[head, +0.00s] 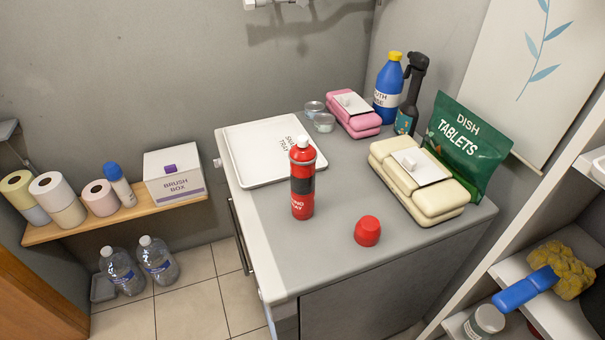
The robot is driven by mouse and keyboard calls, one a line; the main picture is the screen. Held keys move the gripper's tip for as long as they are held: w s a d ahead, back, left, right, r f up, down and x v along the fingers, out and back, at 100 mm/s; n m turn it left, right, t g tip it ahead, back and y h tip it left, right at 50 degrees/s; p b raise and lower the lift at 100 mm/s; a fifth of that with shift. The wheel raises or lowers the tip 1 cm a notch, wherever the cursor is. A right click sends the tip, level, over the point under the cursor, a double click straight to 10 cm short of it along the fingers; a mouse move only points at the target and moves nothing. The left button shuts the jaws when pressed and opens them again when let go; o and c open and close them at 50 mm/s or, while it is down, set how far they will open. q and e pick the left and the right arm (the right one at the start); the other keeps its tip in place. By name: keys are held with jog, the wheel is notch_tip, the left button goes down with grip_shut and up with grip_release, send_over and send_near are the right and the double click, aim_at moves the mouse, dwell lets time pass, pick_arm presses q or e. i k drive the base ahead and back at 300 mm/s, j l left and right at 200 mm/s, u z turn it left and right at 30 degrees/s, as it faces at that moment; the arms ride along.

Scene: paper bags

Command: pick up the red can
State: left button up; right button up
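The red can (302,186) is a tall spray can with a dark band and a white nozzle. It stands upright on the grey cabinet top (300,255), in front of the white tray's right edge. A red cap (367,231) sits apart from it, to the right and nearer the front edge. Neither of my grippers shows in the head view.
A white tray (250,165) lies behind the can. Pink (360,122) and cream (436,198) packs, a blue bottle (387,88), a black bottle (409,108) and a green pouch (460,150) stand behind and right. The front left of the top is clear.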

aim_at(302, 160)
jog(key=j+z, duration=0.3)
jog(key=z, duration=0.2)
jog(key=k+j+z, duration=0.15)
jog(key=z, duration=0.35)
